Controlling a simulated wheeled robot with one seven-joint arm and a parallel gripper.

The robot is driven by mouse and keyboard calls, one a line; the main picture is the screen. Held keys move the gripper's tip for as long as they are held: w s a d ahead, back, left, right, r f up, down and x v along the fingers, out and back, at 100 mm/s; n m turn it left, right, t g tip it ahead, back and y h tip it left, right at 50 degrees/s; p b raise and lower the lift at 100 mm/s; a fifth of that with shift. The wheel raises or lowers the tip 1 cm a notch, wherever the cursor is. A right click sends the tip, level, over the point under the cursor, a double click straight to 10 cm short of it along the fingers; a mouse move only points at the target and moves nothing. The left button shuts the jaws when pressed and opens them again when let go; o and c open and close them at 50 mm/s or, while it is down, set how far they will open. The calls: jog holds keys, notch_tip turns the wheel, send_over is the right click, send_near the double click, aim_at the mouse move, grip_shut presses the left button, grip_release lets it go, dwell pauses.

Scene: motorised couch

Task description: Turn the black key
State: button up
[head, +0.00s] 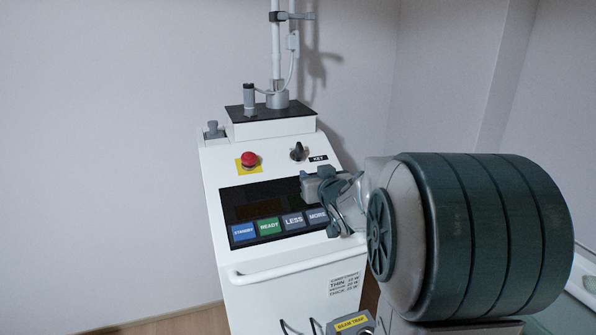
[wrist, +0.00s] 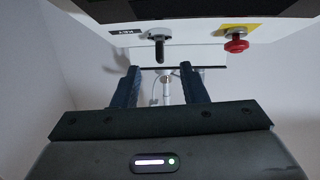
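The black key (head: 298,152) sits on the sloped top panel of the white machine, left of its KEY label, in the head view. In the wrist view the key (wrist: 158,47) shows near the top, above the gap between the two fingers. My gripper (head: 320,203) is in front of the panel, below the key in the picture, near the MORE button. In the wrist view my gripper (wrist: 159,70) has its two dark blue fingers apart with nothing between them. No contact with the key is visible.
A red knob on a yellow plate (head: 249,160) is left of the key; it also shows in the wrist view (wrist: 236,44). A dark display with STANDBY, READY, LESS and MORE buttons (head: 269,227) lies below. A handle bar (head: 290,265) crosses the machine's front. A pole stands behind.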

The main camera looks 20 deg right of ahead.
aim_at(302, 150)
jog(key=shift+n+t+y, duration=0.3)
jog(key=shift+t+y, duration=0.3)
jog(key=shift+t, duration=0.3)
jog(key=w, duration=0.5)
jog(key=w+d+r+p, duration=0.1)
jog(key=w, duration=0.9)
jog(key=shift+w+d+r, duration=0.1)
jog(key=shift+d+r, duration=0.05)
grip_shut()
